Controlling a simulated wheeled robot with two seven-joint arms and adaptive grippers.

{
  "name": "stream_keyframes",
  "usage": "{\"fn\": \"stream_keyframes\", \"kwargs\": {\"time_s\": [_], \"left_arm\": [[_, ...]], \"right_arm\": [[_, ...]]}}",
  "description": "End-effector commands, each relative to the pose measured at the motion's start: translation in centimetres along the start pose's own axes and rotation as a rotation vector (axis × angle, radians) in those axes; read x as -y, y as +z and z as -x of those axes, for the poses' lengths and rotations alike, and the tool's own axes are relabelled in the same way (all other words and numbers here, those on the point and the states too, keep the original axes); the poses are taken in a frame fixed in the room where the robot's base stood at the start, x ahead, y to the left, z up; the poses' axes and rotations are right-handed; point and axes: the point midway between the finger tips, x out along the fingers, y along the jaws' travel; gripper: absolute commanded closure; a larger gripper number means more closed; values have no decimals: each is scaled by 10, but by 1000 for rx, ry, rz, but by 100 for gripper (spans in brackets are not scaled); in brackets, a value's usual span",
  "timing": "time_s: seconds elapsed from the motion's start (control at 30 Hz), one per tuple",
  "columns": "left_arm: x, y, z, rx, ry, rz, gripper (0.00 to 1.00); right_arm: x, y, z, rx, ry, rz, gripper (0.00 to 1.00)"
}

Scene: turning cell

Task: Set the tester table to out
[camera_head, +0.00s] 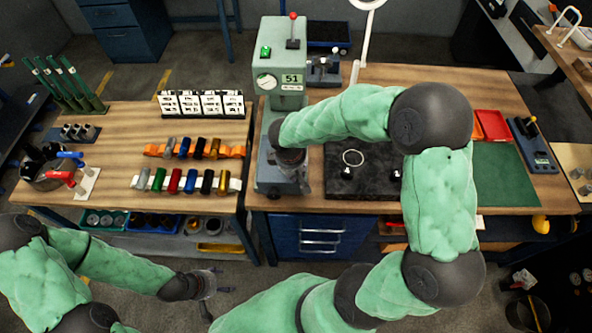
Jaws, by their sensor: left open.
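The tester (279,60) is a grey-green upright machine with a dial, a green button, a "51" plate and a red-knobbed lever (293,30) on top. It stands at the left end of the right-hand workbench. My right gripper (300,183) is at the tester's lower front, pointing down over its base (270,180). The gripper and wrist hide the tester table, so its position cannot be told. Whether the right gripper touches anything or is shut is also unclear. My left gripper (208,284) is open and empty, low in front of the benches, away from the tester.
A dark plate (375,190) with a ring and small knobs lies right of the tester. Red trays (492,125), a green mat (505,175) and a blue device (532,145) lie further right. The left bench (130,125) holds rows of coloured cylinders and number cards.

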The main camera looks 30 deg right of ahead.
Motion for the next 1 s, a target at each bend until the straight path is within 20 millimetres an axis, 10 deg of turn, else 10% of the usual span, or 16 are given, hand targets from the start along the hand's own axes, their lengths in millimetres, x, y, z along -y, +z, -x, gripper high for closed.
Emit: {"fn": "stream_keyframes", "kwargs": {"time_s": [0.47, 1.0], "left_arm": [[0, 0, 0, 0, 0, 0, 35], [0, 0, 0, 0, 0, 0, 35]], "right_arm": [[1, 0, 3, 2, 0, 1, 56], [2, 0, 94, 0, 0, 3, 56]]}}
